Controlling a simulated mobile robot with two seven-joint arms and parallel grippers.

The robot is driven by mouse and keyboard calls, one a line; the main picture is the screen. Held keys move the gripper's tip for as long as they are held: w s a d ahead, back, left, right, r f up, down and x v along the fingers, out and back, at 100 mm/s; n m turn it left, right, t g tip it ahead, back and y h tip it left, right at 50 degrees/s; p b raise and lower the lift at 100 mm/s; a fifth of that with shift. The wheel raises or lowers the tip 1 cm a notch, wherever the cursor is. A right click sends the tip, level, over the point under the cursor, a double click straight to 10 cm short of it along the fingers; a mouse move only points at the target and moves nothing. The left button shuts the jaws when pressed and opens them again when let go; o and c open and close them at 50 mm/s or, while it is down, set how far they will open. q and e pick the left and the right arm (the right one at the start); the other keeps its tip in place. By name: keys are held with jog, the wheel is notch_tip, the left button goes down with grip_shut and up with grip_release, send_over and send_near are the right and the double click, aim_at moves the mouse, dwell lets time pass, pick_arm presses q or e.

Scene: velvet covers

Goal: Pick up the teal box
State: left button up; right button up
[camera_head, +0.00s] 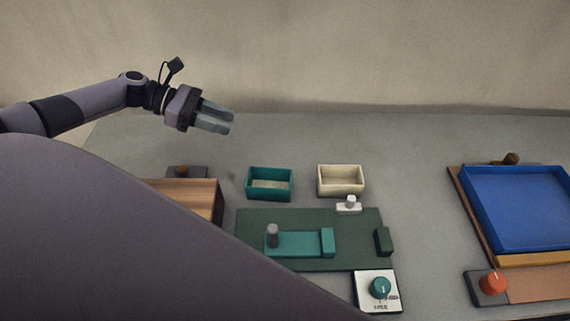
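The teal box (270,194) is a small open-topped box standing upright on the grey table, left of a cream box. It looks empty. My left gripper (229,124) hangs above the back left of the table, up and to the left of the teal box and clear of it. Its two grey fingers point right and lie close together with nothing visible between them. I cannot tell whether they are shut. My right gripper is not in view.
A cream open box (341,188) stands right of the teal box. A dark green panel (350,256) with a teal slider (300,244) lies in front. A wooden block (190,192) is at left, a blue tray (515,244) at right. A large dark shape covers the lower left.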

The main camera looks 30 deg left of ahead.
pick_arm(q)
notch_tip(320, 180, down, 4)
jog(key=b, duration=0.8)
send_near(271, 168)
jog(key=a+r, duration=0.1)
jog(key=a, duration=0.1)
jog(key=shift+s+f+b, duration=0.25)
jog(key=shift+f+b, duration=0.05)
jog(key=shift+b, duration=0.2)
jog(key=shift+w+d+f, duration=0.15)
jog(key=shift+d, duration=0.25)
jog(key=x, duration=0.5)
jog(key=shift+w+d, duration=0.15)
jog(key=shift+p+x, duration=0.5)
jog(key=shift+x, duration=2.35)
grip_shut()
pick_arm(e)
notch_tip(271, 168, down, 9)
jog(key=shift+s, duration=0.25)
